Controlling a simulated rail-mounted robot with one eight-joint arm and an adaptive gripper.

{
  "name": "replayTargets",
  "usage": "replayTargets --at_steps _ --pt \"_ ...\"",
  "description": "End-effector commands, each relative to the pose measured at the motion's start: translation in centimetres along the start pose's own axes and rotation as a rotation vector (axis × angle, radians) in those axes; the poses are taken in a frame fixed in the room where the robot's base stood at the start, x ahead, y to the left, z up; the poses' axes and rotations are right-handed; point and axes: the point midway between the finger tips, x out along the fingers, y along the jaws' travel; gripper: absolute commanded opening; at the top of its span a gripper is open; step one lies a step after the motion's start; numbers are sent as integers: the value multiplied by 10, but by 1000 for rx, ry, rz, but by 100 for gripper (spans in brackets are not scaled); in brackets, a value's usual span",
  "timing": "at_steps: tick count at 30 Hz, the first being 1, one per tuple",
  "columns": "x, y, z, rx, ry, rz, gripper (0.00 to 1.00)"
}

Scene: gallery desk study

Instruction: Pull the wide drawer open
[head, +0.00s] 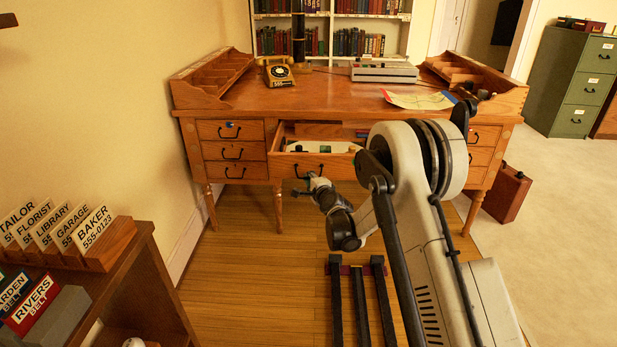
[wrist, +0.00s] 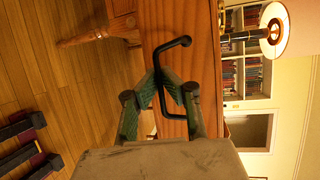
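The wide drawer (head: 325,166) is in the middle of the wooden desk (head: 320,100). It stands pulled out from the desk front, and its inside shows from above with a few items in it. Its black handle (wrist: 160,82) is a bent bar on the drawer front. My gripper (head: 309,181) is at this handle. In the wrist view my gripper (wrist: 163,79) has its green-padded fingers on both sides of the bar, with the tips close together around it. The fingers look shut on the handle. My arm covers the drawer's right end in the head view.
Narrower drawers (head: 232,151) at the left of the desk are shut. A telephone (head: 279,72) and a map (head: 418,99) lie on the desktop. A card shelf (head: 105,244) stands at front left. A brown case (head: 507,193) is at right. Floor before the desk's left side is clear.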

Motion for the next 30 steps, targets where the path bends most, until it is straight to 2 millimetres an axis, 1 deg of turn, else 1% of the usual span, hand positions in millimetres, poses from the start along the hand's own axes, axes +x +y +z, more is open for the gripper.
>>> replayTargets --at_steps 12,18,26,30 --pt "-2 0 1 0 0 0 0" --pt "-2 0 1 0 0 0 27" --pt "-2 0 1 0 0 0 27" --pt "-11 0 0 1 0 0 27"
